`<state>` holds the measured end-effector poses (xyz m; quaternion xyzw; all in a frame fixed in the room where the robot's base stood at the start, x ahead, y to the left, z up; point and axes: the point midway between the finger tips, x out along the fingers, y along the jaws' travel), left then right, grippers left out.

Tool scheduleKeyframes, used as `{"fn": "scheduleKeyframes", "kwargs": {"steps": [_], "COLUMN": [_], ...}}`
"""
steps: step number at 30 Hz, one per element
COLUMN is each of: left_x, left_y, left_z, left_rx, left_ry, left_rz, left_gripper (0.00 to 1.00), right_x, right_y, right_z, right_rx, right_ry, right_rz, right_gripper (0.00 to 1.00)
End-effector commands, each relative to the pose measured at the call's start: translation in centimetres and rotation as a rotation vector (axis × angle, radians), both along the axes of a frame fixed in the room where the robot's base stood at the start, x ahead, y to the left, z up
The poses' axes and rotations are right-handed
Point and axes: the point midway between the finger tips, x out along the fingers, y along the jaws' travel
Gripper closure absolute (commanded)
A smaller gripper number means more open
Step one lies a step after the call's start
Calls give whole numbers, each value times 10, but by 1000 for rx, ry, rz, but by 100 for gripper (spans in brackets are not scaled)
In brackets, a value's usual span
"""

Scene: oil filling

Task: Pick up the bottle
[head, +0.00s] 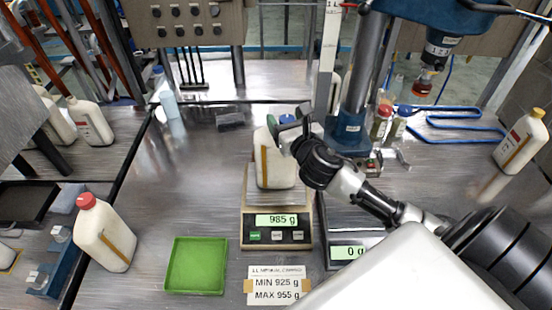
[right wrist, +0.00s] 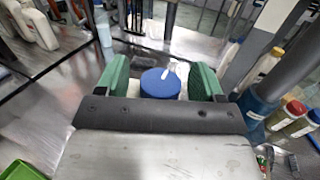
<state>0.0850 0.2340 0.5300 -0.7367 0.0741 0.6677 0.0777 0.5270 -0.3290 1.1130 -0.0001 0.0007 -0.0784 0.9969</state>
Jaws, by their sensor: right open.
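A white bottle (head: 272,165) with a tan label strip stands upright on the left scale (head: 276,222), which reads 985 g. My right gripper (head: 284,124) is at the bottle's top, its arm coming in from the right and hiding part of the neck. In the right wrist view, the blue cap (right wrist: 160,83) sits between the two green fingers, with a gap showing on the cap's sides. The right gripper is open. My left gripper is out of view.
A green tray (head: 197,265) and a card (head: 276,285) reading MIN 925 g, MAX 955 g lie in front. A red-capped bottle (head: 105,237) stands left. A second scale (head: 348,252) reads 0 g. A blue press stand (head: 348,130) rises behind.

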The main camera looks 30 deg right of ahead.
Motion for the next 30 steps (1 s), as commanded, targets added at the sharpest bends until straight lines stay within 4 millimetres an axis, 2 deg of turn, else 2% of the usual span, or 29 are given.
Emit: {"fn": "scheduleKeyframes", "kwargs": {"steps": [2,12,15,30], "left_x": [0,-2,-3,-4], "left_y": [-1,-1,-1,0], "left_z": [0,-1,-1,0], "left_rx": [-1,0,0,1], "left_ry": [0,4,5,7], "left_rz": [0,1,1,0], "left_gripper": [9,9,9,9], "right_x": [0,0,-1,0], "right_y": [0,0,0,0], "right_z": [0,0,0,3], "right_rx": [0,0,0,-1], "right_ry": [0,0,0,-6], "right_rz": [0,0,0,0], "right_gripper": [35,87,100,100]}}
